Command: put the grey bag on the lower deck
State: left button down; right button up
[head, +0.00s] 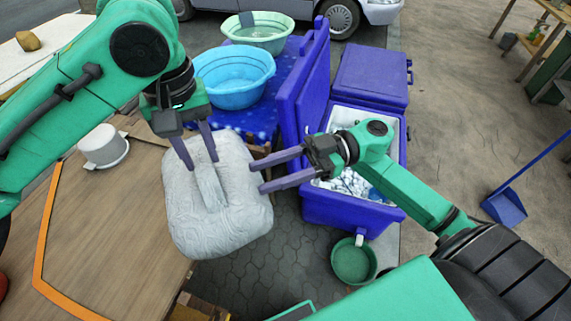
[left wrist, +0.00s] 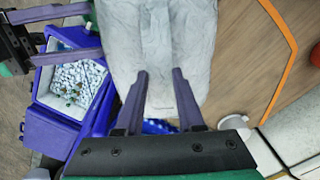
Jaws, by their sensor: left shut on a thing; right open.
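The grey bag (head: 222,225) is a puffy, pale sack with a raised ridge on top. My left gripper (head: 202,163) is shut on that ridge, and the bag hangs over the right edge of the wooden table. It also shows in the left wrist view (left wrist: 160,35), between and beyond the fingers of the left gripper (left wrist: 159,72). My right gripper (head: 257,177) is open and empty, its fingertips pointing at the bag's right side; I cannot tell whether they touch it. I cannot make out a lower deck for certain; the bag hides part of the area below the table edge.
The wooden table top (head: 110,220) carries a white lidded pot (head: 103,147). Behind are a blue basin (head: 233,80) and a green basin (head: 258,38). An open blue cooler (head: 320,205) with ice stands right of the bag. A green bucket (head: 354,262) is on the paving.

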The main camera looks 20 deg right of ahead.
aim_at(221, 189)
pick_arm(q)
jog(key=shift+a+r, duration=0.1)
pick_arm(e)
jog(key=a, duration=0.9)
jog(key=shift+w, duration=0.15)
grip_shut()
dwell(0.7)
pick_arm(q)
jog(key=shift+c, duration=2.2)
grip_release()
pick_arm(e)
jog(key=shift+r, duration=0.15)
